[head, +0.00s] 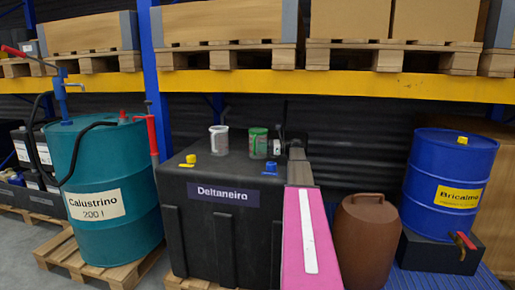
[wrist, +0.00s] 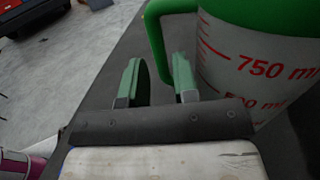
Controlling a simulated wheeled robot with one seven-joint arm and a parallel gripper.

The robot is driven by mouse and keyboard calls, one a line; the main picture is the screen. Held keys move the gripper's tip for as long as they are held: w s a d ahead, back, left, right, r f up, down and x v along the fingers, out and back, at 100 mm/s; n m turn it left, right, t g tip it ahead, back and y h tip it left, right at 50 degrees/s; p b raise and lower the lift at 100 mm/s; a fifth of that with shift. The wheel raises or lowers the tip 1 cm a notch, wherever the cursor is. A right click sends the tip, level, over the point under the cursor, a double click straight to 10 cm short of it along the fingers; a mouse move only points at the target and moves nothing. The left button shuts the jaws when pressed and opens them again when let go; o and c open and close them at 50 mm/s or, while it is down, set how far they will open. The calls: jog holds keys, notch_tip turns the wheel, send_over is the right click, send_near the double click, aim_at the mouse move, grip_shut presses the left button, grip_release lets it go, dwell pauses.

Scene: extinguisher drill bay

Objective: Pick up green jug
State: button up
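The green jug (head: 258,143) stands upright on the black Deltaneiro box, near its back right. In the wrist view the jug (wrist: 262,62) fills the upper right, a clear measuring body with red marks, a green rim and a green handle. My gripper (wrist: 156,66) is open, with green-padded fingers either side of the handle's lower part in the picture. The right finger shows in the gap between handle and body. I cannot tell whether either finger touches the handle. In the head view my gripper is small and partly hidden by my arm.
A white-rimmed jug (head: 219,141), a yellow item (head: 190,160) and a blue item (head: 271,167) are also on the black box (head: 225,225). A teal drum (head: 110,185) stands left, a brown container (head: 365,240) and blue drum (head: 447,180) right. A loaded shelf (head: 330,84) runs above.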

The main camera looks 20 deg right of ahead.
jog(key=shift+x, duration=1.05)
grip_shut()
